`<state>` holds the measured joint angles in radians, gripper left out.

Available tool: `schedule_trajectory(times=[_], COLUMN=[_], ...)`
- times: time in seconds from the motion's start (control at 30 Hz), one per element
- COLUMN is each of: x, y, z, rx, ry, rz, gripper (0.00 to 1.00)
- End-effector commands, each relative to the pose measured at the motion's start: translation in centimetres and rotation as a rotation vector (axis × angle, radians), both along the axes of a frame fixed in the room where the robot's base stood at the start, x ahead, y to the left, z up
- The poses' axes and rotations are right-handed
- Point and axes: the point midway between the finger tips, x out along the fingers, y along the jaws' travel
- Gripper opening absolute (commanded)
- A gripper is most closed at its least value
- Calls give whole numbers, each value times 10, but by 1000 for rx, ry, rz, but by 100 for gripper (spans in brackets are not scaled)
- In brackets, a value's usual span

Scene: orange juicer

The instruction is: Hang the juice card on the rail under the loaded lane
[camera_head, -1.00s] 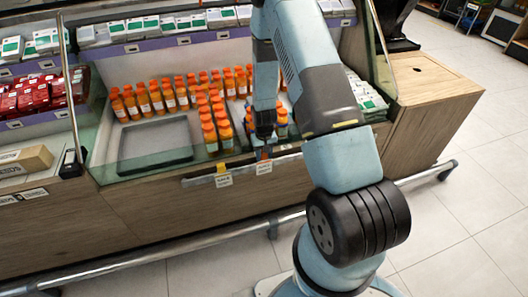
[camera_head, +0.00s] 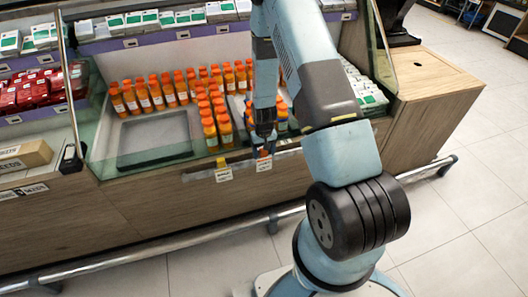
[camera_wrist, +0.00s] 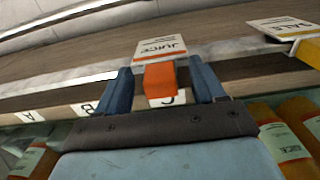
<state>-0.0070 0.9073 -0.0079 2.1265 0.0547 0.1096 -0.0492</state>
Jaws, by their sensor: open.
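The juice card (camera_wrist: 160,47) is white with an orange top clip (camera_wrist: 159,77). In the wrist view it appears upside down at the shelf's front rail (camera_wrist: 70,88). The clip stands between the two fingers of my gripper (camera_wrist: 163,82), with a gap on each side, so the gripper is open around it. In the head view the card (camera_head: 264,163) hangs at the shelf front below my gripper (camera_head: 264,143). Label C (camera_wrist: 166,100) is partly hidden behind the clip. Whether the clip is fully seated on the rail is unclear.
A sale card (camera_wrist: 285,27) with a yellow clip is beside the juice card; it also shows in the head view (camera_head: 223,171). Labels A (camera_wrist: 28,115) and B (camera_wrist: 86,108) are along the rail. Orange bottles (camera_head: 160,92) fill the shelf beside an empty dark tray (camera_head: 155,138).

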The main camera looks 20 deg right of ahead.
Motion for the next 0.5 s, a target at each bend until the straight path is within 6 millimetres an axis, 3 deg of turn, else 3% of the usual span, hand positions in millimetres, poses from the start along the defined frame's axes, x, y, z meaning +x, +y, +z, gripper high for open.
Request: schedule_trajectory(times=[0.27,0.5], x=[0,1], y=[0,0], z=[1,23], rx=[0,0], ry=[-1,-3], rz=[0,0], gripper=[69,69])
